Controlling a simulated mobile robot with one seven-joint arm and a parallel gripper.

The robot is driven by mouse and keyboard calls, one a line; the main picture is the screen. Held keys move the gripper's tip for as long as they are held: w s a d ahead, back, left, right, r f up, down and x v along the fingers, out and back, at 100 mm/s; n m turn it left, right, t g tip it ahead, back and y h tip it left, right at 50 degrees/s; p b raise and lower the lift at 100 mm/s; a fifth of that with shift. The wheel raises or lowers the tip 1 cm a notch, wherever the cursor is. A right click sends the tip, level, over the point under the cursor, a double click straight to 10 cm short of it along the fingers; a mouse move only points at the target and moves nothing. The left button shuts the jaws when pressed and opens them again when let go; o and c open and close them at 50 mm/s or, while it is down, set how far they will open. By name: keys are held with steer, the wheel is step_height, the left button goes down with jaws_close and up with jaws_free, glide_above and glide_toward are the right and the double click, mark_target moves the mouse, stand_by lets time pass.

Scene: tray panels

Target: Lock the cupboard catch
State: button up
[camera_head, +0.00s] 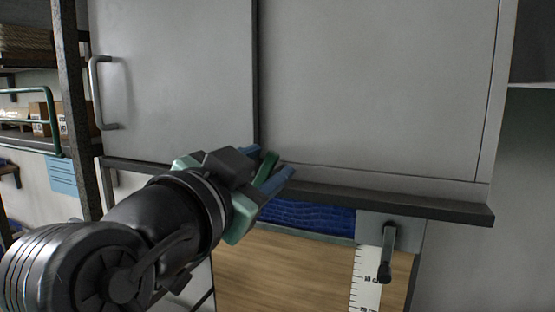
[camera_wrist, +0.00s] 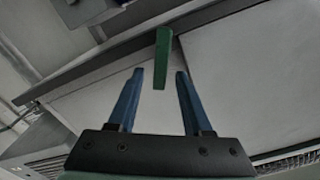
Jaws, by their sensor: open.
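A green bar (camera_head: 266,168), which looks like the cupboard catch, is at the bottom of the dark seam between the grey cupboard doors (camera_head: 370,85). My gripper (camera_head: 271,162) is open, with one blue finger on each side of the bar. In the wrist view, the green bar (camera_wrist: 163,48) points toward my gripper (camera_wrist: 160,75), and its near end lies between the two fingertips. A gap shows on both sides, so the fingers do not appear to touch it. My gripper hides part of the bar's surroundings in the head view.
A dark ledge (camera_head: 420,203) runs under the doors. Below it are a wooden panel (camera_head: 285,268), a white ruler strip (camera_head: 366,275) and a dark lever (camera_head: 387,255). The left door has a metal handle (camera_head: 98,95). A shelf post (camera_head: 76,110) stands at left.

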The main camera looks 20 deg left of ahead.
jaws_close()
steer(key=n, duration=0.2)
steer(key=a+n, duration=0.1)
steer(key=n, duration=0.1)
steer(key=a+n, duration=0.1)
steer(key=shift+w+a+r+n+p, duration=0.1)
steer(key=shift+a+r+n+p, duration=0.15)
steer(key=shift+n+p, duration=0.15)
jaws_free()
